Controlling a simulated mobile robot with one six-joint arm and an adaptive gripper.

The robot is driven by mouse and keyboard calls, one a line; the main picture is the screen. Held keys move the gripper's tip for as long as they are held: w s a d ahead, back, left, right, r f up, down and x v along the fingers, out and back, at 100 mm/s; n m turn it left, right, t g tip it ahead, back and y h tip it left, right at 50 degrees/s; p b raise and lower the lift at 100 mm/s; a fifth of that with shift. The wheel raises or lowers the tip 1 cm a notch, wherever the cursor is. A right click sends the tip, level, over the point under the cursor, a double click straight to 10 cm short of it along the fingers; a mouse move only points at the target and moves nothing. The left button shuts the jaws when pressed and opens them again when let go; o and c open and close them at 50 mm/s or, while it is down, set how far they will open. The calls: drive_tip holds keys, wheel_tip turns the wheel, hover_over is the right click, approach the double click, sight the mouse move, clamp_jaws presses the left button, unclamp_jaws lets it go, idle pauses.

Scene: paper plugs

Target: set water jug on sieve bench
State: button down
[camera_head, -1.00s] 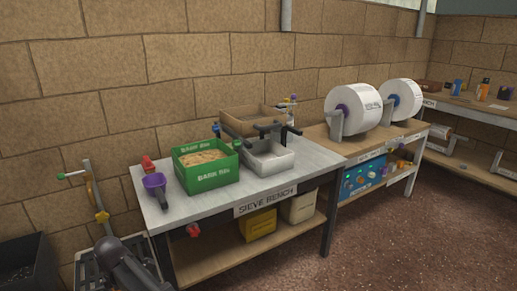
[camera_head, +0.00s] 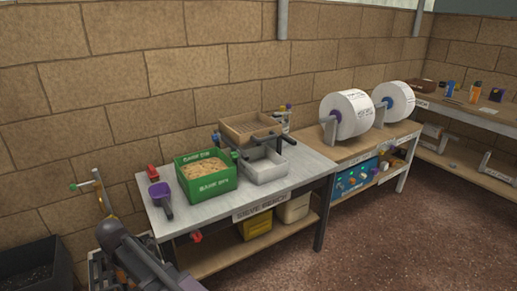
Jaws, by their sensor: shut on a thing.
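The sieve bench (camera_head: 220,208) is a pale grey table against the block wall, with its name on the front edge. On it stand a green bark bin (camera_head: 208,185), a grey tray (camera_head: 265,170) and a wooden-framed sieve (camera_head: 238,132) behind and above the tray. A purple scoop-like thing with a dark handle (camera_head: 160,195) lies at the left end, with a small red thing (camera_head: 153,172) behind it. I cannot make out a water jug. A dark link of my arm shows at the lower left; my gripper and anything in it are out of view.
Yellow (camera_head: 256,226) and cream (camera_head: 293,209) containers stand on the lower shelf. A wooden bench with white reels (camera_head: 350,113) adjoins at the right. A black bin (camera_head: 30,265) stands at the far left. The benchtop's front strip and right end look clear.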

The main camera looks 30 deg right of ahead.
wheel_tip(320, 180, up, 29)
drive_tip(key=p, duration=2.7)
drive_tip(key=shift+p, duration=0.35)
drive_tip(key=shift+a, duration=0.1)
